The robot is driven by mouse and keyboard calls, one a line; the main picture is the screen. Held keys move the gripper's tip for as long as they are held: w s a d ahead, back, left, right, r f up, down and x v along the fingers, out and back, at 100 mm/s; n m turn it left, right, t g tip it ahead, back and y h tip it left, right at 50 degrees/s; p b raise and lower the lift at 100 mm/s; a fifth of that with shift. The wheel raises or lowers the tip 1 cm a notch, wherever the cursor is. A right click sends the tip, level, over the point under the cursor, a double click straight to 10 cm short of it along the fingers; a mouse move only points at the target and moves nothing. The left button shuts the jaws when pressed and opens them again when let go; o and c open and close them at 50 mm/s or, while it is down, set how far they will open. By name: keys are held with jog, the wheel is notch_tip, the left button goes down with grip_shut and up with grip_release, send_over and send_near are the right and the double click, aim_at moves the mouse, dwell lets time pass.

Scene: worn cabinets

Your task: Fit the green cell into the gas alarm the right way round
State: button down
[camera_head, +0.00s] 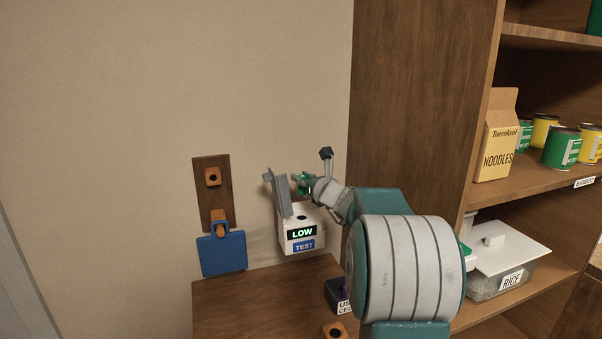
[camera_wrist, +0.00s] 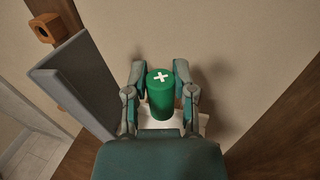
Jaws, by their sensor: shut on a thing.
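The gas alarm (camera_head: 301,237) is a white box on the wall with a lit "LOW" display and a blue "TEST" label. A dark round opening shows on its top, and its grey lid (camera_head: 277,192) stands raised at the left; the lid also shows in the wrist view (camera_wrist: 73,82). My gripper (camera_wrist: 160,84) is shut on the green cell (camera_wrist: 160,98), with a white plus mark on the end facing the wrist camera. In the head view the gripper (camera_head: 306,184) is above the alarm. The cell's far end is hidden.
A wooden wall board (camera_head: 212,184) with orange blocks and a blue plate (camera_head: 222,253) is left of the alarm. A dark used-cell box (camera_head: 338,296) stands on the wooden top below. Shelves with noodles (camera_head: 498,136), cans and a rice box (camera_head: 510,262) are at the right.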

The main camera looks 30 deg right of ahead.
aim_at(302, 194)
jog(key=shift+d+f, duration=0.1)
jog(key=shift+f, duration=0.7)
jog(key=shift+a+f, duration=0.25)
jog(key=shift+f, duration=0.5)
jog(key=shift+d+f, duration=0.1)
jog(key=shift+f, duration=1.35)
jog(key=shift+s+f, duration=0.1)
jog(key=shift+f, duration=1.4)
jog(key=shift+f, duration=0.5)
jog(key=shift+c, duration=1.9)
grip_release()
jog(key=shift+r, duration=0.1)
